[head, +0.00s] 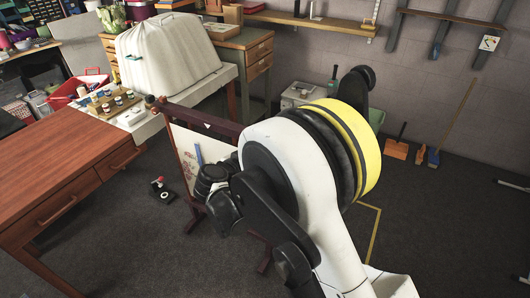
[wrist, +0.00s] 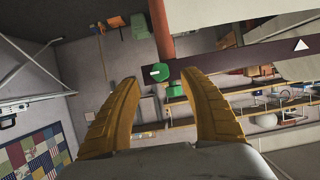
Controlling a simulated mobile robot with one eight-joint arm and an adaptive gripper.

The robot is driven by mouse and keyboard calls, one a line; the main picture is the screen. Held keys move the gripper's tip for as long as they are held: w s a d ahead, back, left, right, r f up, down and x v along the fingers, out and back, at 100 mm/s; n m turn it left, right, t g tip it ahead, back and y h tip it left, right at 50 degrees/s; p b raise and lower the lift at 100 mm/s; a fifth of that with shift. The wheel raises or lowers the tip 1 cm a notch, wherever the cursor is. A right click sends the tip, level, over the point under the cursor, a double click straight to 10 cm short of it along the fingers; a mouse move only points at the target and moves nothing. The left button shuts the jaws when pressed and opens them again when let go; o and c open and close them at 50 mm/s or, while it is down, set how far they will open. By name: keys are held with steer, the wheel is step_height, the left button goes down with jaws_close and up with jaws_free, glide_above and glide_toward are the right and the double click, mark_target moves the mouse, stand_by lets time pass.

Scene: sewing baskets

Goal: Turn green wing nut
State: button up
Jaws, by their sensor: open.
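A green wing nut (wrist: 160,72), round with a pale mark on its face, sits near the end of a dark wooden bar in the wrist view. In the head view the dark red bar (head: 205,121) belongs to a standing frame, and my arm hides its right end, so I do not see the nut there. My gripper (wrist: 161,75) is open, with its two yellow fingers apart on either side of the nut in the picture. The fingers do not appear to touch it. My arm hides the fingers in the head view.
A wooden desk (head: 65,165) stands at the left. A white-covered machine (head: 165,55) stands on a table behind the frame. A small red-and-black object (head: 160,190) is on the dark floor. The floor to the right is mostly clear.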

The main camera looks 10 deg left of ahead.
steer(key=v, duration=0.5)
steer(key=shift+s+a+r, duration=0.1)
steer(key=shift+s+r, duration=0.05)
steer(key=shift+s, duration=0.15)
steer(key=s+d+r+n+g, duration=0.1)
steer(key=s+d+r+g, duration=0.15)
steer(key=d, duration=0.45)
steer(key=s+d+r+g+y, duration=0.1)
steer(key=d+r, duration=0.2)
steer(key=d, duration=0.4)
steer(key=s+d+r+n+g, duration=0.1)
steer(key=s+d+r, duration=0.15)
steer(key=d, duration=0.45)
steer(key=s+d+n+y, duration=0.1)
steer(key=s+d, duration=0.5)
steer(key=s, duration=0.3)
steer(key=s+d+r+n+g+y, duration=0.1)
steer(key=s+d+y, duration=0.1)
steer(key=s+d, duration=0.4)
steer(key=shift+s+r+y, duration=0.15)
steer(key=shift+s+y, duration=0.15)
steer(key=shift+s, duration=1.5)
